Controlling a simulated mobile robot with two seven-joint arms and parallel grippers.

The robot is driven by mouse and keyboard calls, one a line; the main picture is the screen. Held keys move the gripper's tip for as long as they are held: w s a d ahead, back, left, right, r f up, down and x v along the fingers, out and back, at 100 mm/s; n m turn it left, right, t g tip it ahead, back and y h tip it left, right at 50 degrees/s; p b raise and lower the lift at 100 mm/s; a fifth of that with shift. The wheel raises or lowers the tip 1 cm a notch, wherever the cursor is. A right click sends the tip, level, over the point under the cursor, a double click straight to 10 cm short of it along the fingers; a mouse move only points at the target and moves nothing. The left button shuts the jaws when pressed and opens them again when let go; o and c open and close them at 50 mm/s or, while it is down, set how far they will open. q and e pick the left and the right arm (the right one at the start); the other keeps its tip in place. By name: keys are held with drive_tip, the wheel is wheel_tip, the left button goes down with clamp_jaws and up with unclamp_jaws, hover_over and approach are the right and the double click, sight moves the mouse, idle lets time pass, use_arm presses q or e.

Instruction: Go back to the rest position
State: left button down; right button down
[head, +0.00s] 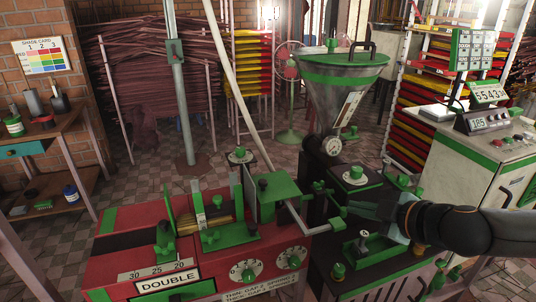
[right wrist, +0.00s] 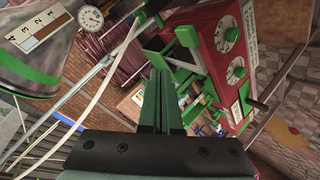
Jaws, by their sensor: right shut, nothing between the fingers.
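My right arm comes in from the right in the head view. Its gripper (head: 368,210) is over the right part of the extruder machine (head: 345,262), close to a green-handled metal crank (head: 310,228). In the right wrist view the fingers of my right gripper (right wrist: 161,72) are together with nothing between them. I cannot tell whether the fingertips touch the machine. My left gripper is not in either view.
A red machine (head: 200,265) marked DOUBLE stands at the front; it also shows in the right wrist view (right wrist: 205,30). A steel hopper (head: 335,95) with a gauge rises behind the gripper. A control cabinet (head: 480,165) stands right. Tiled floor (head: 120,185) is open behind left.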

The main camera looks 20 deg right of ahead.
drive_tip(key=s+f+m+p, duration=0.2)
drive_tip(key=s+f+m, duration=0.1)
drive_tip(key=f, duration=0.5)
drive_tip(key=s+f+m+p, duration=0.3)
drive_tip(key=f, duration=0.6)
drive_tip(key=s+a+f+m+g+p, duration=0.2)
drive_tip(key=s+a+f+m, duration=0.2)
drive_tip(key=s+a+f, duration=0.6)
drive_tip(key=s+a, duration=0.2)
drive_tip(key=a, duration=0.1)
drive_tip(key=shift+a+f+m+g+h, duration=0.2)
drive_tip(key=shift+f+m+g+h, duration=0.1)
drive_tip(key=shift+f, duration=0.1)
